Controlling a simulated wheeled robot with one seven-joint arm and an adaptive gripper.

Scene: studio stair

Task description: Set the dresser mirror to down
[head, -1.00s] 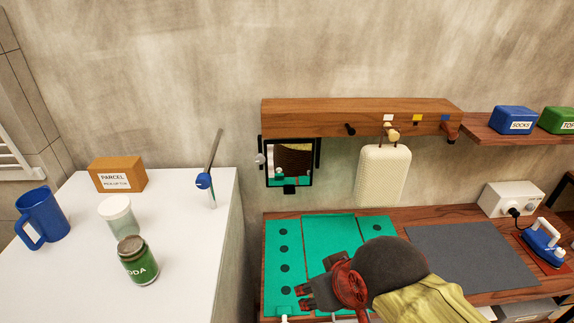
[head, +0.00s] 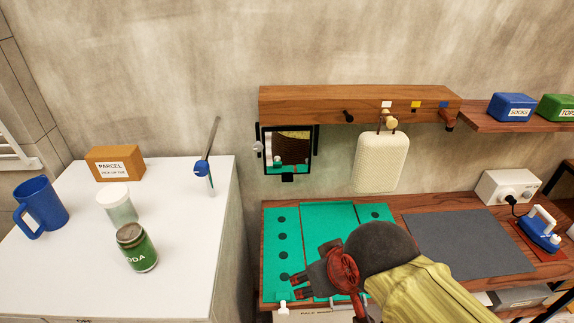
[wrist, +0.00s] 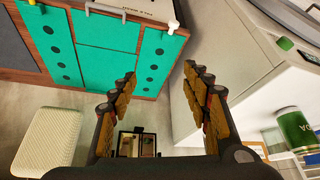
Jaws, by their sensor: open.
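The dresser mirror (head: 291,149) is a small black-framed square hanging below the wooden peg rail, against the wall. A pale round knob (head: 257,147) sits at its left side. Its glass reflects the green mat and brown wood. In the wrist view the mirror (wrist: 137,143) shows at the bottom, between my fingers and partly hidden by my gripper. My gripper (head: 299,290) is over the front left of the green mat, below and in front of the mirror, apart from it. In the wrist view my gripper (wrist: 160,80) has its fingers spread, with nothing between them.
The wooden rail (head: 320,103) has pegs; a cream padded board (head: 382,162) hangs from one. The green mat (head: 330,225) and grey mat (head: 465,242) lie on the wooden top. A white cabinet (head: 190,250) stands left with a mug, jars and parcel box. An iron (head: 538,230) stands right.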

